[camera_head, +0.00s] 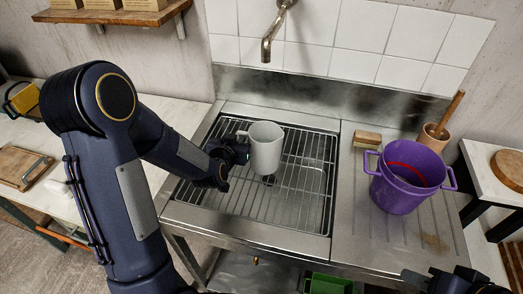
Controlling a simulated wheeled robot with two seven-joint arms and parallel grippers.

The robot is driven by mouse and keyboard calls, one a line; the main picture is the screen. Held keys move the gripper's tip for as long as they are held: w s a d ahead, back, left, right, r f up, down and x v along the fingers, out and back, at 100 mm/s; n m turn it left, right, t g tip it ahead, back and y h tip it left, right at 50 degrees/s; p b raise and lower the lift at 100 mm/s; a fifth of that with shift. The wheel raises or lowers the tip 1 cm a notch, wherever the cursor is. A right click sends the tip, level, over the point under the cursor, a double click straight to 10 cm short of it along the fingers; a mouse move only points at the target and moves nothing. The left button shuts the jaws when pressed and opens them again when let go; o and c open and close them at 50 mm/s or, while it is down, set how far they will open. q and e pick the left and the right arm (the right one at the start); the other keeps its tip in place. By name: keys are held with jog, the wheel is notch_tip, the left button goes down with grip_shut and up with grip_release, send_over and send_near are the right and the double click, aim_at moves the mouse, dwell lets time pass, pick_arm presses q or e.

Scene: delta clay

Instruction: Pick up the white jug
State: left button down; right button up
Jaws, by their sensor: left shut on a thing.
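The white jug (265,149) is upright over the left part of the metal sink unit, above its wire rack (306,180). I cannot tell for sure whether its base touches the rack. My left gripper (243,150) comes in from the left and is shut on the jug at its left side; the fingers are partly hidden. Part of my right gripper (455,284) shows at the bottom right edge, cut off by the frame, away from the jug.
A purple pot (403,193) with a red item inside stands on the drainboard (362,232) at the right. A wooden block (367,138) and a wooden pot with a handle (433,136) stand behind it. A tap (267,48) hangs from the wall above the sink.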

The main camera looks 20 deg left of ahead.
aim_at(238, 131)
pick_arm(q)
jog(key=shift+r, duration=0.15)
jog(key=shift+r, duration=0.2)
jog(key=r, duration=0.3)
jog(key=shift+s+d+r, duration=0.15)
jog(key=shift+d+r, duration=0.1)
jog(key=shift+r, duration=0.05)
jog(key=s+d+r+p, duration=0.4)
jog(key=s+d+r, duration=0.3)
jog(key=s, duration=0.4)
jog(key=shift+d+r, duration=0.2)
jog(key=shift+r, duration=0.7)
jog(key=shift+s, duration=0.2)
